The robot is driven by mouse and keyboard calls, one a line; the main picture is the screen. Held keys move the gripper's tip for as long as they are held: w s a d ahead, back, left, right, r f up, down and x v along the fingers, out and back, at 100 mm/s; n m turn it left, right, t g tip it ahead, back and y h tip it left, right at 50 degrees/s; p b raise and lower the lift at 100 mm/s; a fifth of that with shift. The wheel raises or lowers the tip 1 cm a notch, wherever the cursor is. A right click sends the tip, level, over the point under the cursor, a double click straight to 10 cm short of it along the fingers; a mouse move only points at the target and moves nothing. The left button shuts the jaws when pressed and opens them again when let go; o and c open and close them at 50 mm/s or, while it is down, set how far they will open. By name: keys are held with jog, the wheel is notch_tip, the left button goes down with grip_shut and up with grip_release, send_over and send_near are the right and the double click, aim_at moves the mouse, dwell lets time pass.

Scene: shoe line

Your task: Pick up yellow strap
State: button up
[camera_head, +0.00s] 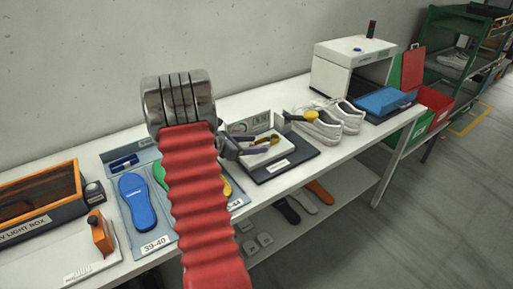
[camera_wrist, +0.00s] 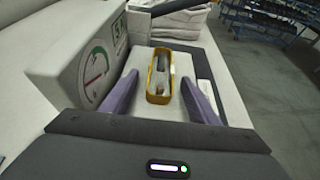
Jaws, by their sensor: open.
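The yellow strap (camera_wrist: 151,86) is a narrow upright-looking loop in the wrist view, with grey and reddish bits showing inside it. It lies on a pale surface beside a box with a dial (camera_wrist: 95,75). My gripper (camera_wrist: 159,77) is open, its two purple fingers on either side of the strap with a gap at each side. In the head view my gripper (camera_head: 262,146) is over the dark-based station (camera_head: 285,166), and a small yellow part of the strap (camera_head: 274,139) shows beyond the fingers. My red arm hides part of the bench.
White shoes (camera_head: 330,123) stand right of the station, beside a yellow-ended tool (camera_head: 311,115). A blue tray (camera_head: 385,101) lies in front of a white machine (camera_head: 350,62). A blue insole (camera_head: 137,201) lies on the left board. A wall runs close behind the bench.

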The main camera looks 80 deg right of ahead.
jog(key=shift+c, duration=0.2)
jog(key=c, duration=1.2)
jog(key=shift+r, duration=0.15)
notch_tip(320, 180, up, 18)
jog(key=shift+f, duration=0.1)
dwell(0.3)
